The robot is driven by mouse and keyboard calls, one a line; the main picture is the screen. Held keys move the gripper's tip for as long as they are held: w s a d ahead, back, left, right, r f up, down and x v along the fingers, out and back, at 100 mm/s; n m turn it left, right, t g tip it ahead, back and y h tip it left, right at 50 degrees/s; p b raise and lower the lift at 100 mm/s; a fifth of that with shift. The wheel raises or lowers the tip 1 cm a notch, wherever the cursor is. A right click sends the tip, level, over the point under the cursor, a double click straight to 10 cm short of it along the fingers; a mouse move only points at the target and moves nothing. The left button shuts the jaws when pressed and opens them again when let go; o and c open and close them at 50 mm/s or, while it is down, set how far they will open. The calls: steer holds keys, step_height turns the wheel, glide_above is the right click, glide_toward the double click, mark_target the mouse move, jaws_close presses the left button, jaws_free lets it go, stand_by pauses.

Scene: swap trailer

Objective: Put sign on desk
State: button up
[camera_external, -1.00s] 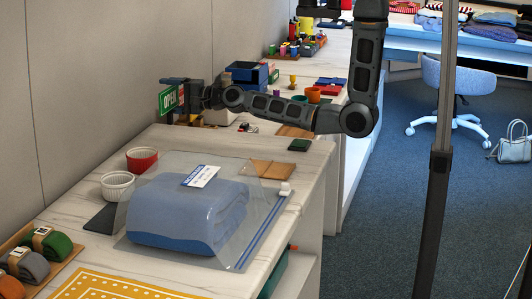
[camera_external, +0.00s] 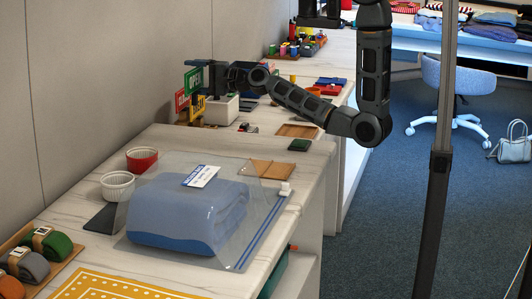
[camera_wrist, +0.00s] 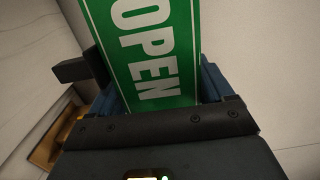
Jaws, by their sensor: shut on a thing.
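A green sign with white OPEN lettering (camera_wrist: 150,45) fills the middle of the wrist view. My gripper (camera_wrist: 158,92) is shut on it, with blue finger parts on either side. In the external view the sign (camera_external: 193,82) is held up near the wall, above the back left of the white marbled desk (camera_external: 163,134). My gripper there (camera_external: 204,73) is small and partly merges with the sign. A red-edged panel (camera_external: 181,99) and a yellow piece (camera_external: 198,106) stand just below the sign; I cannot tell exactly what they are.
A white box (camera_external: 219,110) stands just right of the sign. A red ramekin (camera_external: 141,159), a white ramekin (camera_external: 117,186) and a bagged blue garment (camera_external: 185,225) occupy the front desk. Its back left surface is fairly clear. A wooden tray (camera_external: 297,130) lies farther right.

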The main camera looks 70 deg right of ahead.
steer(key=shift+h, duration=0.5)
steer(key=s+a+f+p, duration=0.1)
steer(key=a+f, duration=0.1)
steer(key=s+a+f+p, duration=0.1)
steer(key=s+a+f, duration=0.1)
steer(key=f, duration=0.1)
steer(key=s+a+f+p, duration=0.1)
steer(key=s+a+f, duration=0.1)
steer(key=a, duration=0.1)
steer(key=shift+f, duration=0.4)
steer(key=shift+w, duration=0.2)
steer(key=w+d+r+b, duration=0.1)
steer(key=w+d+r, duration=0.15)
steer(key=w, duration=0.45)
steer(key=w+d+r, duration=0.2)
steer(key=w+d, duration=0.2)
steer(key=w, duration=0.2)
steer(key=s+a+f+n+y, duration=0.2)
steer(key=s+a+y, duration=0.3)
steer(key=s, duration=0.4)
steer(key=shift+a+n+g, duration=0.4)
steer(key=shift+a+n, duration=0.1)
steer(key=shift+a, duration=0.35)
